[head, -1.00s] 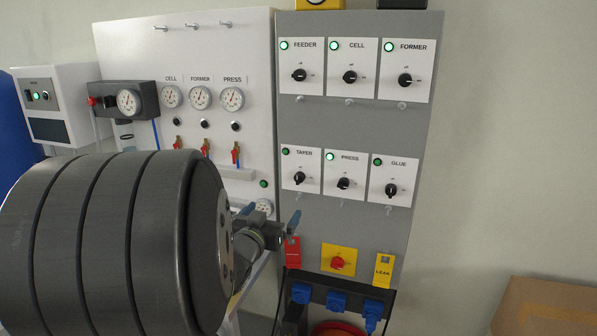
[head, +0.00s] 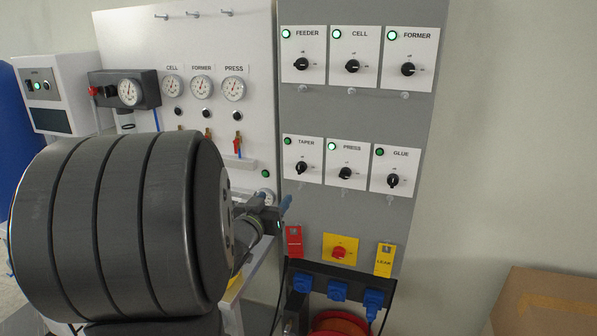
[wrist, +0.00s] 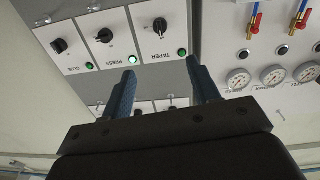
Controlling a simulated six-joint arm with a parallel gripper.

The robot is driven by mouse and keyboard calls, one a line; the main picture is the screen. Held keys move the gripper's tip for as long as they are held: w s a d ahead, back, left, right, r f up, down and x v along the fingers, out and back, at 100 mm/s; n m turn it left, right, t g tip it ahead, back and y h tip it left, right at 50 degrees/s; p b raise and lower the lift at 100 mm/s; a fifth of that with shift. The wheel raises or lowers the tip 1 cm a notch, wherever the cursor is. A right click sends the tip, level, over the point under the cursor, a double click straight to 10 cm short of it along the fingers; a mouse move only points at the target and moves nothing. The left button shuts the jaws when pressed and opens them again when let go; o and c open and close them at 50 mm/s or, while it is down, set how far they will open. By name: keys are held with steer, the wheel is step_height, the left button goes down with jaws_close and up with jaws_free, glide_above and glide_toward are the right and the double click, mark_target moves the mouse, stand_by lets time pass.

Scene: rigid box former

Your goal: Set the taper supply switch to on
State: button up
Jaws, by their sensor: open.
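The taper switch (head: 301,168) is a black rotary knob on a white plate, at the left of the lower row on the grey panel. Its pointer looks roughly upright, and its lamp (head: 288,141) is dark green, unlit. In the wrist view the taper switch (wrist: 160,26) appears upside down, beyond the gap between my fingers. My gripper (wrist: 161,70) is open and empty, with two blue fingers apart. In the head view my gripper (head: 286,205) is below and left of the taper switch, not touching it.
The press switch (head: 345,173), lamp lit, and glue switch (head: 392,181), lamp dark, sit to the right. Feeder (head: 302,63), cell (head: 352,66) and former (head: 408,69) switches above are lit. A red tag (head: 294,241) and yellow isolator (head: 340,247) are below. Gauges are left.

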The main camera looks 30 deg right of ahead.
steer(key=w, duration=0.1)
glide_toward(298, 170)
steer(key=shift+n, duration=0.3)
steer(key=x, duration=0.9)
steer(key=shift+d, duration=0.15)
steer(key=c, duration=1)
